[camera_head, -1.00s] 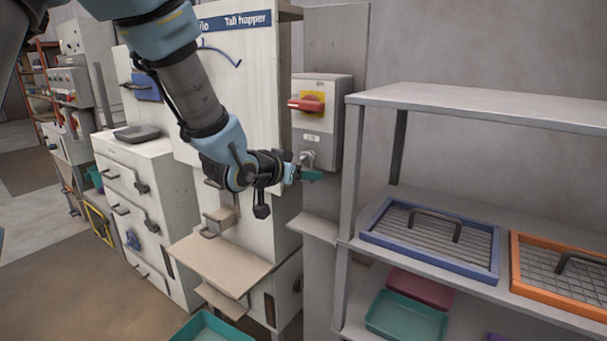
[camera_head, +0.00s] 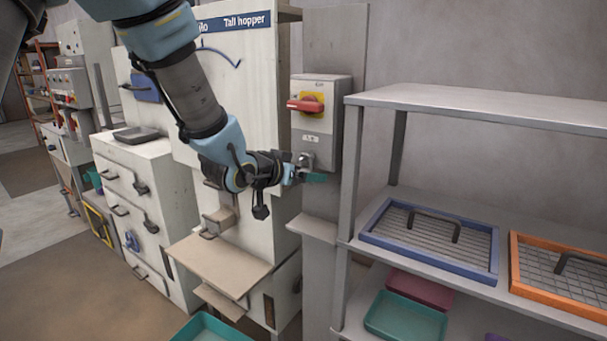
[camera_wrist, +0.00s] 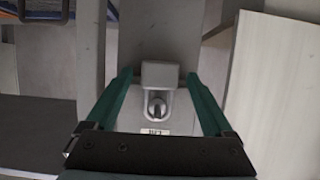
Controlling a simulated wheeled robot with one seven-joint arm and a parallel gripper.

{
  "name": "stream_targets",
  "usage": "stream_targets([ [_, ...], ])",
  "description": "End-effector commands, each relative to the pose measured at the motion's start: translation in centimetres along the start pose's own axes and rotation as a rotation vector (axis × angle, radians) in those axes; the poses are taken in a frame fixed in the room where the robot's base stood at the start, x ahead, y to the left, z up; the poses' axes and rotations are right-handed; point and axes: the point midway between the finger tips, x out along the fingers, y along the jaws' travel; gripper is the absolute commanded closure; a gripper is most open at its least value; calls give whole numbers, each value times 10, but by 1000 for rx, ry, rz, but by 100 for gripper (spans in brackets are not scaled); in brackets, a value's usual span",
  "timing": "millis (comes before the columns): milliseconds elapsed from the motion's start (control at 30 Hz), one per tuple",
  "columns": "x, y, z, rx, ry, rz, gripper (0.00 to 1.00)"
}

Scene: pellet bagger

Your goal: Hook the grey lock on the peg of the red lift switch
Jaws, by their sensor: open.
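The red lift switch (camera_head: 305,104) is a red handle on a yellow plate, on a grey box fixed to a grey post. The handle lies level. The grey lock (camera_wrist: 160,74) is at the box's lower part; it shows small in the head view (camera_head: 305,160). In the wrist view, which looks upside down, its shackle appears to be around the dark peg (camera_wrist: 157,106), with the body hanging below. My gripper (camera_head: 312,178) is open at the lock. Its teal fingers stand on either side of the body, with visible gaps in the wrist view.
A grey shelf (camera_head: 470,110) with a blue-framed tray (camera_head: 374,238) and an orange-framed tray (camera_head: 517,265) stands right of the post. The tall hopper (camera_head: 255,70) stands left of it, close to my arm. A small ledge (camera_head: 312,228) juts out below the gripper.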

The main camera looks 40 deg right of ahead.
Motion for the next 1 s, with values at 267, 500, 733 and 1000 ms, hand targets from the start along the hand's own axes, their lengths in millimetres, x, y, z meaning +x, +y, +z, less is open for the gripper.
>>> stream_targets([
  [267,-30,-1,1,0,3,-2,13],
  [500,-74,-1,0,1,3,-3,13],
  [733,-101,0,0,1,2,-1,13],
  [1000,-108,0,0,0,1,0,13],
])
